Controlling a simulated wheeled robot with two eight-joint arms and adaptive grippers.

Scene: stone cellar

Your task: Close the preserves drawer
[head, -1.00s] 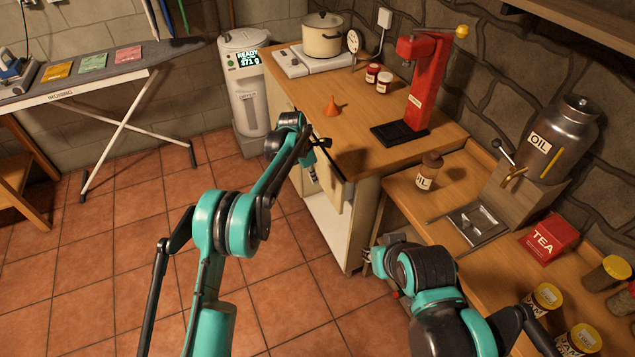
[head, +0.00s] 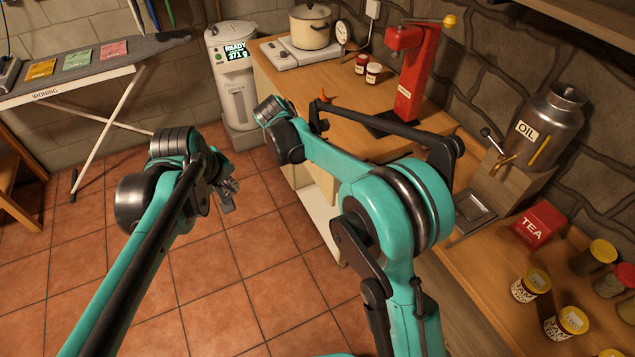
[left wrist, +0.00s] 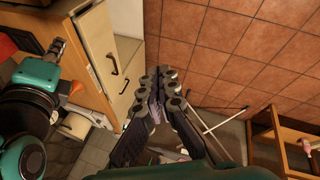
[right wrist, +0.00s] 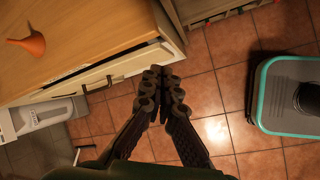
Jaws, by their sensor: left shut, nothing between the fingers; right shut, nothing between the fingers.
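The wooden counter unit (head: 285,78) has cream fronts with dark handles. A cream drawer front (left wrist: 95,42) shows in the left wrist view. A front with a handle (right wrist: 62,92) also lies under the counter edge in the right wrist view. I see no label, and cannot tell how far the drawer stands out. My left gripper (head: 230,193) is shut and empty over the floor, left of the unit; its fingers show in its wrist view (left wrist: 160,78). My right gripper (right wrist: 161,76) is shut and empty by the counter edge; my arm hides it in the head view.
On the counter stand a pot (head: 311,30), two red jars (head: 367,68), an orange funnel (right wrist: 27,43) and a red press (head: 411,75). An oil urn (head: 545,128), a tea box (head: 538,224) and yellow-lidded jars stand right. The tiled floor (head: 230,265) is open left of the unit.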

